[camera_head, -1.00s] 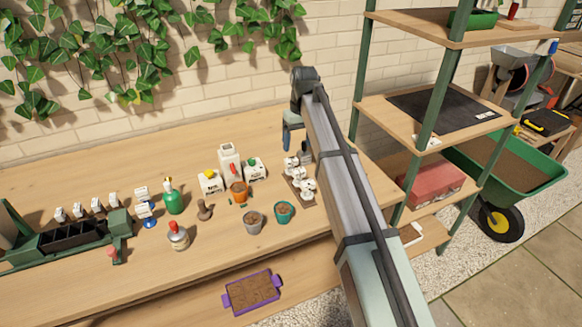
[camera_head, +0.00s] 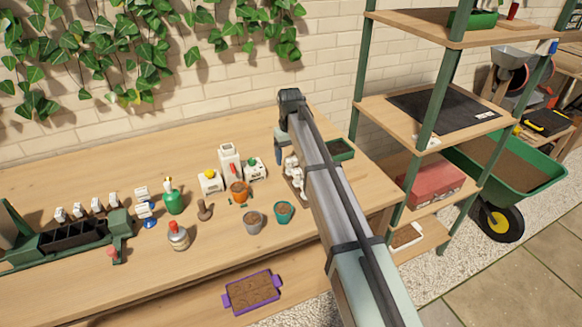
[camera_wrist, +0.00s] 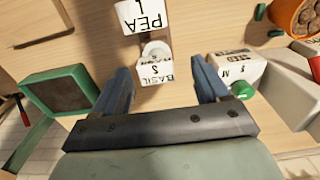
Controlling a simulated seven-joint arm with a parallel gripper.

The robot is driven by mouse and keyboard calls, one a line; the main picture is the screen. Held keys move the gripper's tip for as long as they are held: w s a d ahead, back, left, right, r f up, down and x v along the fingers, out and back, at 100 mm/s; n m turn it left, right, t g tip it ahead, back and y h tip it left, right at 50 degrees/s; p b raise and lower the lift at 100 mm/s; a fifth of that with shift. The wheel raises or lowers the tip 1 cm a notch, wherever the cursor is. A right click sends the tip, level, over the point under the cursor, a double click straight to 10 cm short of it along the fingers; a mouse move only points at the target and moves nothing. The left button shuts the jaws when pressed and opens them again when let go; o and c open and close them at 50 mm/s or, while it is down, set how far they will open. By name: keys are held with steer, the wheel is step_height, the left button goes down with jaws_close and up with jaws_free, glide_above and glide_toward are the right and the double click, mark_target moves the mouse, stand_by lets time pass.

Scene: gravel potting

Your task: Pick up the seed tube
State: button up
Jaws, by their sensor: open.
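Seed tubes with white labels (camera_head: 291,167) stand in a small wooden rack, partly hidden behind my arm in the head view. In the wrist view, a label reading BASIL S (camera_wrist: 156,72) lies between my fingers, below a larger label reading PEA L (camera_wrist: 143,16). A round white top shows between these labels. My gripper (camera_wrist: 160,75) is open, its blue fingers to either side of the BASIL label; I cannot tell its height above the tube. In the head view my gripper (camera_head: 279,148) is partly visible behind the rack.
A green soil tray (camera_wrist: 30,95) lies left of my fingers in the wrist view. A white container with a green cap (camera_wrist: 243,90) is close to the right finger. Pots, including a teal one (camera_head: 284,212), and bottles stand left of my arm.

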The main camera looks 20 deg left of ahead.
steer(key=shift+w+f, duration=0.2)
steer(key=shift+f, duration=1.1)
steer(key=shift+w+f, duration=0.15)
steer(key=shift+f, duration=1.1)
steer(key=shift+c, duration=0.2)
steer(key=c, duration=1)
steer(key=shift+r, duration=0.15)
step_height(320, 180, up, 10)
steer(key=shift+f, duration=0.1)
